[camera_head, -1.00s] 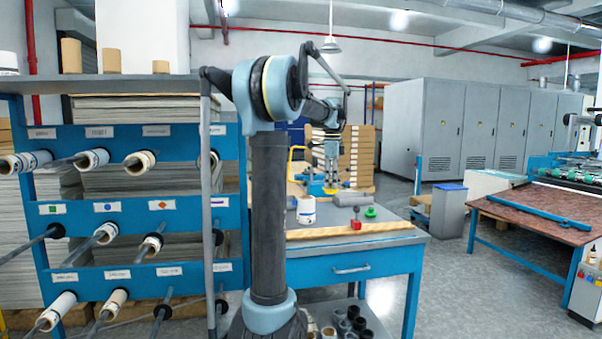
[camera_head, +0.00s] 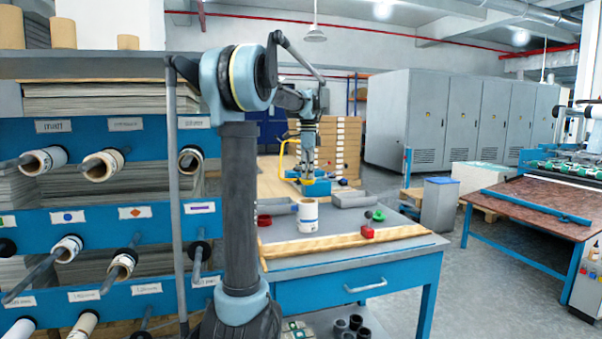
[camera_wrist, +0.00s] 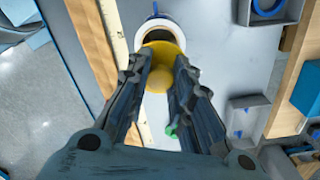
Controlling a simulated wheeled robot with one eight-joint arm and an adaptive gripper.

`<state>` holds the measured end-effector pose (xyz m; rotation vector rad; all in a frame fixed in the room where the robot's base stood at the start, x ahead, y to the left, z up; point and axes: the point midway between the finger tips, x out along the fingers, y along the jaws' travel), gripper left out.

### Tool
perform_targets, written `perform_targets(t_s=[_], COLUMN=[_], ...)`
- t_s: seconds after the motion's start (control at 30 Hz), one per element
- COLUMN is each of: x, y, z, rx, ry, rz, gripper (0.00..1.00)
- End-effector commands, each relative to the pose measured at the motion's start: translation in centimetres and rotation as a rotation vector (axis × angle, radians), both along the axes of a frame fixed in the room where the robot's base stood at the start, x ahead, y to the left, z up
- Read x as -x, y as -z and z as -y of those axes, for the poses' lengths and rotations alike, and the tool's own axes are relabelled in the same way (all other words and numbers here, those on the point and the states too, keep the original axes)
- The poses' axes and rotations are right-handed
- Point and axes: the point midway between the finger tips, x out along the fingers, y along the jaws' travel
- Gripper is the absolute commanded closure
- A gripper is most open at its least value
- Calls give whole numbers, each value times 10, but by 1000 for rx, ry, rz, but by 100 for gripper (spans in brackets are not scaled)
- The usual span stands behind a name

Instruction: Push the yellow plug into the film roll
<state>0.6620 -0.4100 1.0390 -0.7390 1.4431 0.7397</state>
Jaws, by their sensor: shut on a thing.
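The yellow plug (camera_wrist: 161,78) is between my gripper's (camera_wrist: 163,64) fingertips in the wrist view, and the gripper is shut on it. The film roll (camera_wrist: 158,24), a white ring with a dark open core, lies just beyond the plug. The plug overlaps the roll's near rim in the picture; I cannot tell if they touch. In the head view the white film roll (camera_head: 308,213) stands upright on the workbench (camera_head: 410,243). My gripper (camera_head: 307,178) shows behind and above it, with a bit of yellow at its tips.
A wooden strip (camera_head: 335,242) runs along the bench front. The rack (camera_head: 95,143) of rolls stands left.

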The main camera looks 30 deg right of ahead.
Motion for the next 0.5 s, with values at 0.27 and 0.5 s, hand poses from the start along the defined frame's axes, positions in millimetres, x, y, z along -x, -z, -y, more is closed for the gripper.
perform_targets(t_s=[0.27,0.5], x=[-2,-3], y=[6,14], z=[-2,-5], rx=[0,0], ry=[-4,-8], rz=[0,0], gripper=[97,97])
